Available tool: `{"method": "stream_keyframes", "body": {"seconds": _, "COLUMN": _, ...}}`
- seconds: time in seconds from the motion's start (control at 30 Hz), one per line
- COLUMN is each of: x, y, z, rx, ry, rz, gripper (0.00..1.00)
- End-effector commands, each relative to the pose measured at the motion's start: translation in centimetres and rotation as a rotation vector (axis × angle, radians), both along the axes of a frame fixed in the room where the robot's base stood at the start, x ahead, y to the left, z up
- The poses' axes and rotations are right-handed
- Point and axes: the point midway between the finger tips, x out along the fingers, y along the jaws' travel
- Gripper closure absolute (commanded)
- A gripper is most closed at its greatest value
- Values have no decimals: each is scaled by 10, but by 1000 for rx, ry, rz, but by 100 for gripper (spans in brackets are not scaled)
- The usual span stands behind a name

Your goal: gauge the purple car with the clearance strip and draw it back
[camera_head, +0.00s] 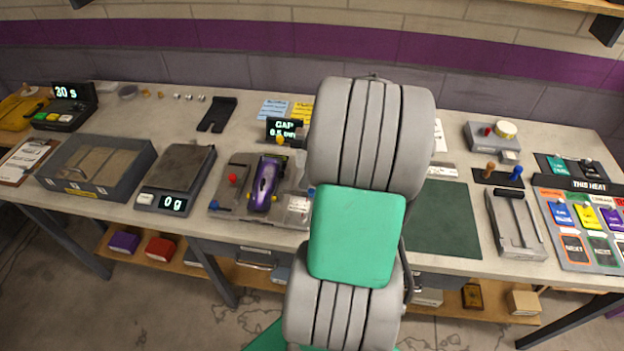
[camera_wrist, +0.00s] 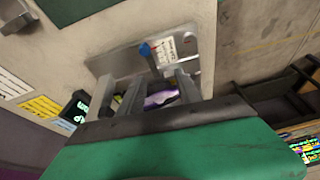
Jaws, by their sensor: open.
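The purple car (camera_head: 264,185) sits on a grey metal fixture (camera_head: 229,205) left of my arm in the head view. In the wrist view part of the purple car (camera_wrist: 160,98) shows between the fingers of my gripper (camera_wrist: 161,80), which are apart. I cannot tell how close they are to it. The gripper is hidden behind my arm in the head view. A display (camera_head: 284,129) behind the fixture reads GAP and what looks like 0.5 mm. I cannot pick out the clearance strip with certainty.
The fixture has a red knob (camera_head: 232,178) and, in the wrist view, a blue knob (camera_wrist: 146,49). A scale (camera_head: 172,203) reading 0 g and a grey tray (camera_head: 60,184) stand to the left. A dark green mat (camera_head: 447,220) right of my arm is largely clear.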

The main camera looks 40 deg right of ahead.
Motion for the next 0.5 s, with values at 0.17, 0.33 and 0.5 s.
{"method": "stream_keyframes", "body": {"seconds": 0.17, "x": -18, "y": -39, "z": -12, "rx": 12, "ry": -56, "rz": 66, "gripper": 59}}
{"method": "stream_keyframes", "body": {"seconds": 0.33, "x": -11, "y": -32, "z": -35, "rx": 13, "ry": -55, "rz": 74, "gripper": 59}}
{"method": "stream_keyframes", "body": {"seconds": 0.5, "x": -1, "y": -24, "z": -65, "rx": 12, "ry": -55, "rz": 72, "gripper": 59}}
